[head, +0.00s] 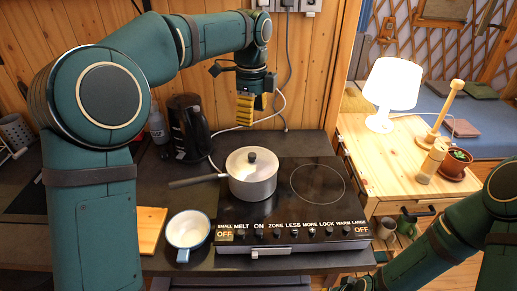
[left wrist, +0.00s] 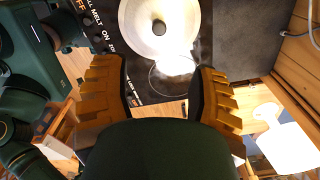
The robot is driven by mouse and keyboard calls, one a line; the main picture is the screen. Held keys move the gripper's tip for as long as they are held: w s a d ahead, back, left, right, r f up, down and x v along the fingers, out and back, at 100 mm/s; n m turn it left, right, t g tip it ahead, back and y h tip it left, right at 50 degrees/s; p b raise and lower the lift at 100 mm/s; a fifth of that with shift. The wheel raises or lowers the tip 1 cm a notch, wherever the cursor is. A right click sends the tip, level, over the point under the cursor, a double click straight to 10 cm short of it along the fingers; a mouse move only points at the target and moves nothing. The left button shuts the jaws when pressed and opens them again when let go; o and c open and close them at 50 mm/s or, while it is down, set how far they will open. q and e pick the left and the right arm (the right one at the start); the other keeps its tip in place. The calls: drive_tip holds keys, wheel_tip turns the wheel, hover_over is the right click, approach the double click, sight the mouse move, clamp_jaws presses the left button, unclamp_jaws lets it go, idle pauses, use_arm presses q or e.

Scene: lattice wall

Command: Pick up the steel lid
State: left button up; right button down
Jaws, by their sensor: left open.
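The steel lid (head: 252,159), round with a dark knob, sits on a steel saucepan (head: 254,186) on the black hob. In the left wrist view the shiny lid (left wrist: 150,35) shows at the top centre, beyond the fingertips and cut by the frame edge. My left gripper (head: 245,108) points down above and behind the pan, clear of the lid. Its yellow-brown fingers (left wrist: 161,85) are spread apart with nothing between them. My right arm comes in at the lower right, but its fingers are not visible.
The pan's dark handle (head: 194,181) points left. The black hob (head: 310,205) is clear right of the pan. A lit lamp (head: 392,90) stands on the wooden cabinet at right.

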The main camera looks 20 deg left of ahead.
use_arm(q)
drive_tip(key=b, duration=0.2)
hover_over(252, 154)
drive_tip(key=f, duration=0.7)
drive_tip(key=shift+s+d+f, duration=0.15)
drive_tip(key=shift+s+f, duration=0.05)
drive_tip(key=shift+w+f+b, duration=0.15)
drive_tip(key=shift+f+b, duration=0.55)
drive_tip(key=shift+f, duration=2.4)
use_arm(e)
drive_tip(key=f, duration=0.1)
drive_tip(key=s+f, duration=0.1)
drive_tip(key=f, duration=0.1)
drive_tip(key=shift+s+a+f, duration=0.1)
drive_tip(key=shift+s, duration=0.1)
use_arm(q)
drive_tip(key=shift+c, duration=0.4)
clamp_jaws()
